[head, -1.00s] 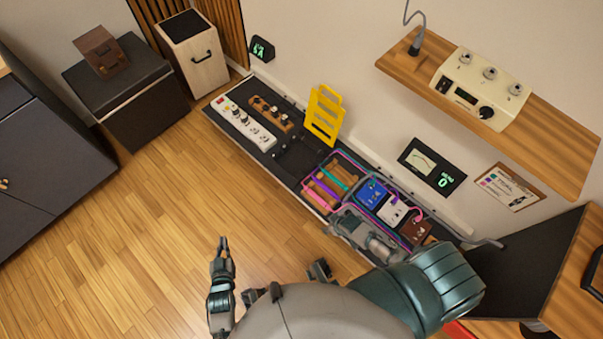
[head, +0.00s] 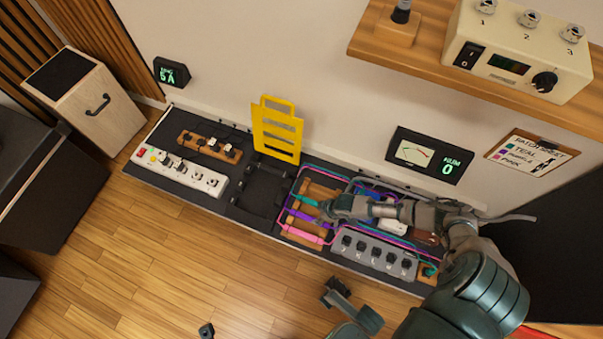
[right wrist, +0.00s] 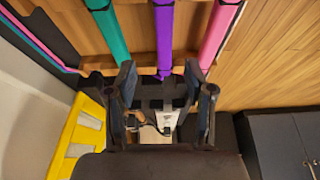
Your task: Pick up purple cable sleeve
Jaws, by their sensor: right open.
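The purple cable sleeve (head: 300,215) lies across a wooden rack (head: 317,188) on the black board, between a teal sleeve (head: 306,200) and a pink sleeve (head: 302,234). In the head view my right gripper (head: 328,209) is over the rack and hides the right part of the purple sleeve. In the right wrist view my right gripper (right wrist: 166,85) is open. The purple sleeve (right wrist: 164,38) lines up with the gap between its fingers; I cannot tell whether they touch it. A small dark tip (head: 207,331) at the bottom edge may be my left gripper.
A yellow slotted panel (head: 277,130) stands behind the board, left of the rack. A grey pedal strip (head: 372,254) lies right of the rack. A white power strip (head: 180,172) lies at the left. A wooden shelf (head: 430,38) juts out above. The floor in front is clear.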

